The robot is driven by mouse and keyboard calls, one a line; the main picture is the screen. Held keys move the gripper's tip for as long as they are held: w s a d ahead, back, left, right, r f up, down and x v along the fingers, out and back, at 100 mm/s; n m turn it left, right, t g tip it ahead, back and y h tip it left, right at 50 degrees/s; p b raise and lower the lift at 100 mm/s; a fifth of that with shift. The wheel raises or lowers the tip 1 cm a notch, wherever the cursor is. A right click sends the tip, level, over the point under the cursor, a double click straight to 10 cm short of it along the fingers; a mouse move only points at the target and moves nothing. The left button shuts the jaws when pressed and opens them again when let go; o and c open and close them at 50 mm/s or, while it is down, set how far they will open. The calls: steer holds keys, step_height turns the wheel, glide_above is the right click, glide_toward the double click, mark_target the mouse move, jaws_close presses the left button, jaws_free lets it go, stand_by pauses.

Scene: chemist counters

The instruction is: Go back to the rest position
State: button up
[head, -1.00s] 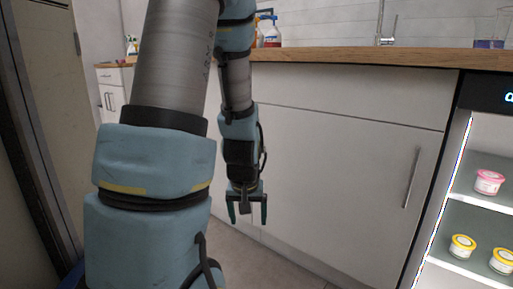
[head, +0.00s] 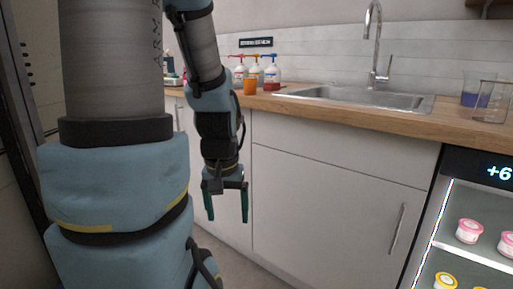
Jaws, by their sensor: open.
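My gripper (head: 227,207) hangs at the end of my folded arm, left of the middle in the head view. Its two dark green fingers point down and stand apart, with nothing between them. It is in front of the white cabinet doors (head: 330,200), below the level of the wooden counter (head: 345,118).
A sink (head: 350,98) with a tall tap (head: 374,45) is set in the counter. Several pump bottles (head: 271,75) and an orange cup (head: 250,86) stand left of it. Beakers (head: 491,100) stand at the right. A lit fridge (head: 452,215) holds pink and yellow tubs.

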step_height(320, 180, up, 24)
steer(key=p, duration=2.1)
steer(key=shift+f, duration=0.15)
